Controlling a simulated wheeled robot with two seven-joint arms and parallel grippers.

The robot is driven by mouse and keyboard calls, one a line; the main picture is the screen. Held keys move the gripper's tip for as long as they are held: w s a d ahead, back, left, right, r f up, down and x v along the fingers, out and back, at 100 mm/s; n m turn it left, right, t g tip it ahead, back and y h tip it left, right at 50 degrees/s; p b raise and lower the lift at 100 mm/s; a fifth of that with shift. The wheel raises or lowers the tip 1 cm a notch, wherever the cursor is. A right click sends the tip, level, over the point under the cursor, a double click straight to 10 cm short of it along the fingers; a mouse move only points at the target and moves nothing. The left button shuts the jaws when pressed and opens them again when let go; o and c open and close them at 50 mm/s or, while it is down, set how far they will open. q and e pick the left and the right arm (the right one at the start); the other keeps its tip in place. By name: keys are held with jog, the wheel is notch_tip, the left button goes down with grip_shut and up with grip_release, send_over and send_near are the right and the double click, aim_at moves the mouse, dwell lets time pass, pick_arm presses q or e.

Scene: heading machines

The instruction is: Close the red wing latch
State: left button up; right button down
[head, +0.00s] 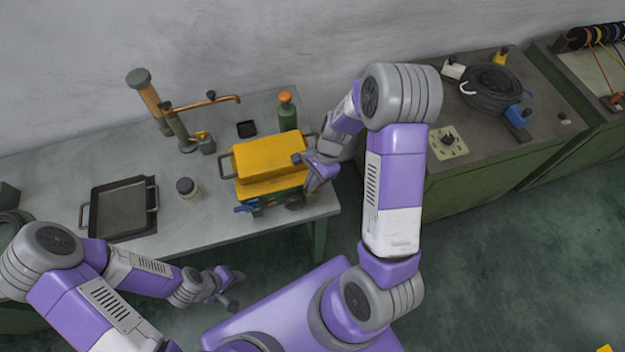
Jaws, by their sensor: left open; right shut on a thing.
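A box with a yellow lid (268,157) and a dark green body stands on the grey workbench, with a handle at each end. A blue latch (246,206) shows low at its front left. I cannot make out the red wing latch; the front right of the box is partly covered by my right gripper. My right gripper (309,180) is at the box's front right corner, shut on a part there that its fingers hide. My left gripper (234,289) is open and empty, below and in front of the bench, apart from the box.
The grey workbench (60,180) also holds a dark tray (122,208), a small jar (187,188), a brass tap (211,99) and a green bottle (287,112) behind the box. A green cabinet (480,180) with a coiled cable (490,83) stands to the right.

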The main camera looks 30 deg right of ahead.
jog(key=n, duration=0.1)
jog(key=n+g, duration=0.1)
jog(key=shift+s+a+f+n, duration=0.1)
jog(key=shift+f+n, duration=0.05)
jog(key=shift+n, duration=0.25)
jog(key=n+g, duration=0.1)
jog(key=n, duration=0.2)
jog(key=shift+n+g+h+p, duration=0.3)
jog(key=shift+h, duration=0.1)
jog(key=n+h, duration=0.1)
jog(key=n, duration=0.2)
jog(key=shift+a+f+n+g, duration=0.1)
jog(key=shift+a+n+g, duration=0.05)
jog(key=shift+n+g, duration=0.2)
jog(key=shift+w+a+n+g+h, duration=0.1)
jog(key=shift+n+h, duration=0.15)
jog(key=shift+n, duration=0.35)
jog(key=shift+w+d+n+g+h, duration=0.1)
jog(key=shift+n+g+h, duration=0.1)
jog(key=shift+n, duration=0.45)
jog(key=shift+a+n+g+h, duration=0.1)
jog(key=shift+n+h, duration=0.15)
jog(key=shift+n, duration=0.35)
jog(key=c, duration=1.3)
grip_release()
jog(key=shift+w, duration=0.1)
